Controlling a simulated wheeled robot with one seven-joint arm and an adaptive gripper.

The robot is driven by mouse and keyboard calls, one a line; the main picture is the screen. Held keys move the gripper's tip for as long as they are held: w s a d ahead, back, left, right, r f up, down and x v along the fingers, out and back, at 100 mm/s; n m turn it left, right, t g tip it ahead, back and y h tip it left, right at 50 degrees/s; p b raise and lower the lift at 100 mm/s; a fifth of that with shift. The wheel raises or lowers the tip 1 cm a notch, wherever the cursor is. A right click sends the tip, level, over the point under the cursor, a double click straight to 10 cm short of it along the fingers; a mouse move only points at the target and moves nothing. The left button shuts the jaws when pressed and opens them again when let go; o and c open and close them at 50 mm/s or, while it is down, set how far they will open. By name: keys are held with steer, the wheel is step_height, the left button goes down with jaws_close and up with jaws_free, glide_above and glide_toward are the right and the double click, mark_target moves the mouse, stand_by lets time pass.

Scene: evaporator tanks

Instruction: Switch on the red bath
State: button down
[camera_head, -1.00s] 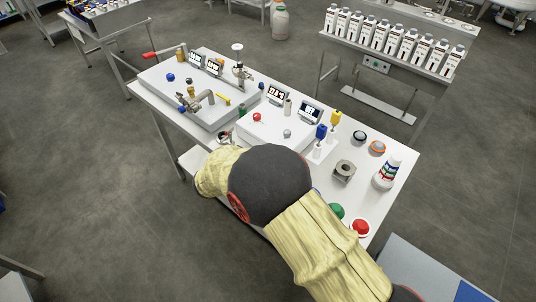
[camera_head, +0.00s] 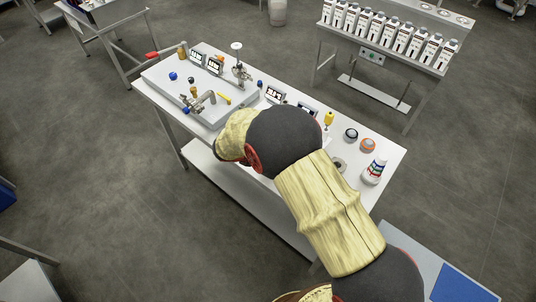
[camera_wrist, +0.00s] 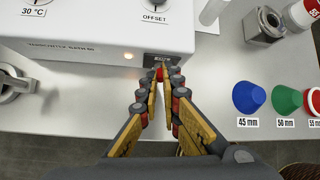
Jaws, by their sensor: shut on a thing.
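The white bath housing (camera_wrist: 85,25) fills the upper left of the wrist view, with two knobs on top, one by "30 °C" and one by "OFFSET". A small round light (camera_wrist: 128,56) glows on its front face. To its right is a dark switch panel (camera_wrist: 150,59) at the front corner. My gripper (camera_wrist: 163,76) is at this panel, fingertips together on a small red switch part (camera_wrist: 160,72), mostly hidden between the tips. In the head view my arm hides the gripper and most of this bath.
Blue (camera_wrist: 250,97) and green (camera_wrist: 286,104) cones labelled 45 mm and 50 mm stand right of the gripper, with a red one beyond. A metal block (camera_wrist: 264,24) stands behind them. A wider bath (camera_head: 190,95) with a metal tap sits at the table's left.

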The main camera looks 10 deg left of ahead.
stand_by(0.3)
steer(key=c, duration=2.1)
jaws_free()
steer(key=shift+o, duration=0.6)
steer(key=v, duration=1.2)
steer(key=shift+w, duration=0.1)
